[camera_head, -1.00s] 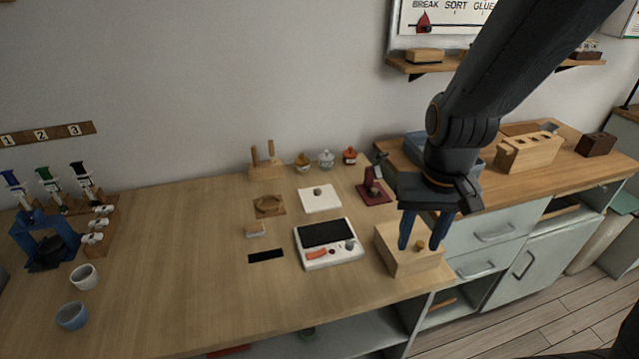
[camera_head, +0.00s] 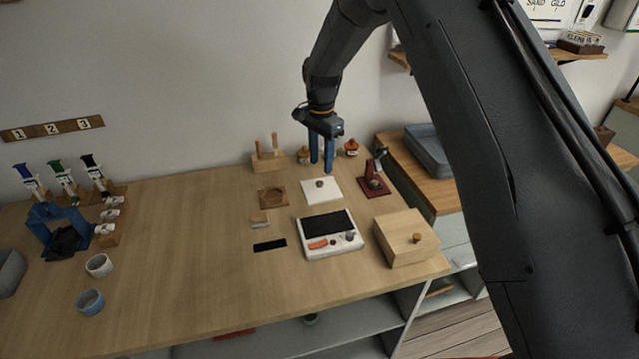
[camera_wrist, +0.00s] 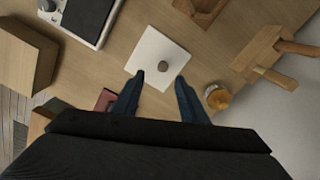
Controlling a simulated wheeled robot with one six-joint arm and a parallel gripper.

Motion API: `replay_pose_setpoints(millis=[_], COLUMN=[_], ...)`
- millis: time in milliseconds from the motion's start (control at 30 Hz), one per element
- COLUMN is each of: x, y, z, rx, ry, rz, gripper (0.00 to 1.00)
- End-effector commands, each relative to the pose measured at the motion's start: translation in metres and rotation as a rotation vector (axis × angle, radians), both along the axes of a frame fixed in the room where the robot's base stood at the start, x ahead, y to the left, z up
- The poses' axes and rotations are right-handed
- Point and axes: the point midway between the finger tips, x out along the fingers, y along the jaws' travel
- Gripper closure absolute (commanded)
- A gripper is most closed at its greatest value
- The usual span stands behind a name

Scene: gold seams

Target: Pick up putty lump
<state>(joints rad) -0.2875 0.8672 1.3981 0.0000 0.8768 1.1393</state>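The putty lump (camera_head: 320,184) is a small grey-brown blob on a white square tile (camera_head: 332,194) at the back middle of the workbench. It also shows in the wrist view (camera_wrist: 163,65), near the middle of the tile (camera_wrist: 150,48). My gripper (camera_head: 322,170) has blue fingers pointing down, above and behind the lump in the head view. In the wrist view my gripper (camera_wrist: 157,80) has its two fingers apart with nothing between them. The lump lies just beyond the fingertips, apart from them.
An orange-lidded jar (camera_wrist: 218,97) stands close to one finger. A dark red stand (camera_head: 375,180) is right of the tile, a wooden ring plate (camera_head: 262,198) left. A scale (camera_head: 330,246) and wooden box (camera_head: 404,250) lie in front. The bench's left middle is clear.

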Motion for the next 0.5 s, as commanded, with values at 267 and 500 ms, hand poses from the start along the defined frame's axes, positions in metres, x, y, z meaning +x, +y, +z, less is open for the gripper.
replay_pose_setpoints(millis=[267,500], x=[0.000,0.000], y=[0.002,0.008], z=[-0.025,-0.051], rx=[-0.001,-0.001], ry=[0.001,0.003], rz=[0.000,0.002], gripper=[0.61,0.61])
